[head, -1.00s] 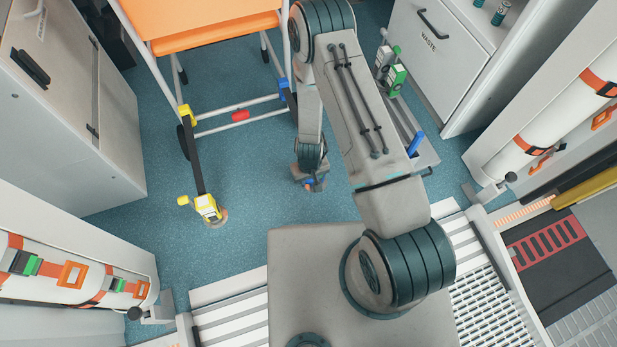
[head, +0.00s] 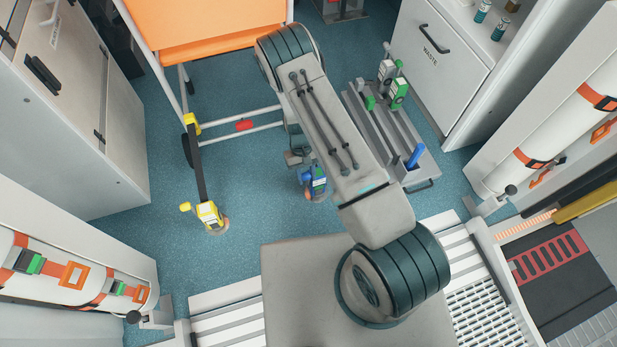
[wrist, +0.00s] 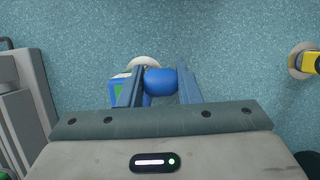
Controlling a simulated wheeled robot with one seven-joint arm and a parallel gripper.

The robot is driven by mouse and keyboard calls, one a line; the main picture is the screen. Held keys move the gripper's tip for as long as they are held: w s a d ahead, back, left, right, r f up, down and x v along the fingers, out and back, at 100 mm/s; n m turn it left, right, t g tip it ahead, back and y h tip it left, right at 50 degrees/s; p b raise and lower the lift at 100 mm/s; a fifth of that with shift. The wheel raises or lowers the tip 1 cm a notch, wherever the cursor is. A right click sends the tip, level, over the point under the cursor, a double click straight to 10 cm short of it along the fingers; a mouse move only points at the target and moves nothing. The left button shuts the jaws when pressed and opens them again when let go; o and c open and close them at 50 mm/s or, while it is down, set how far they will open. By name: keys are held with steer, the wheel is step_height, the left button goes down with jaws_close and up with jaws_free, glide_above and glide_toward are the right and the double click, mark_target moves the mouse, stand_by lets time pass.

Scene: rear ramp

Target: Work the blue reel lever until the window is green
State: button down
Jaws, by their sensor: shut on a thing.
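The blue reel (head: 317,182) stands on the floor under my arm, partly hidden by it. Its blue lever knob (wrist: 161,80) sits between the two fingers of my gripper (wrist: 158,76) in the wrist view, and the fingers are shut on it. A green patch, seemingly the reel's window (wrist: 118,91), shows just left of the left finger. Green also shows on the reel in the head view. My gripper (head: 299,158) is mostly hidden beside the reel there.
A yellow reel (head: 209,215) with a dark strap stands to the left. The orange stretcher (head: 205,35) is behind. A grey rack (head: 390,135) with green and blue parts stands to the right. Open blue floor (head: 255,185) lies between the reels.

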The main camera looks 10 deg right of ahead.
steer(key=shift+w+a+r, duration=0.1)
steer(key=shift+w+a, duration=0.05)
steer(key=shift+w, duration=0.6)
steer(key=shift+w+a+r, duration=0.1)
steer(key=shift+w+a, duration=0.05)
steer(key=shift+w, duration=0.55)
steer(key=c, duration=1.1)
jaws_free()
steer(key=shift+s, duration=0.1)
steer(key=shift+o, duration=0.2)
steer(key=p+v, duration=0.3)
steer(key=v, duration=1)
steer(key=shift+r+p, duration=0.4)
steer(key=shift+r, duration=0.1)
